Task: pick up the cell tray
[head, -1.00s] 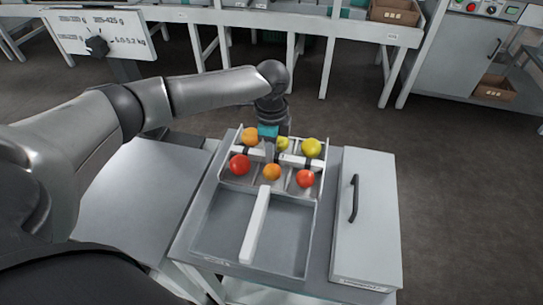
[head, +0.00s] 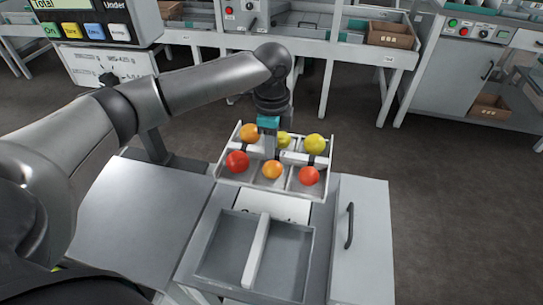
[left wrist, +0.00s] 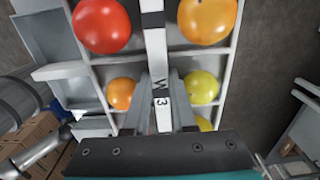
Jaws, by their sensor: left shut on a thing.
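The cell tray (head: 262,193) is a pale tray with several cells, each holding a tomato in red, orange or yellow. It hangs above the tabletop, roughly level, in the middle of the head view. My left gripper (head: 270,151) comes down from above and is shut on the tray's central bar. In the left wrist view, the gripper's fingers (left wrist: 161,105) lie on either side of the tray's white bar (left wrist: 155,45), which carries a "W3" mark. One yellow tomato is partly hidden behind the gripper. My right gripper is in neither view.
A grey two-part open bin (head: 307,265) lies below and nearer me. A flat grey box with a dark handle (head: 349,226) stands to its right. A bare metal surface (head: 125,215) is at the left. A bench with cardboard boxes (head: 391,33) runs behind, across open floor.

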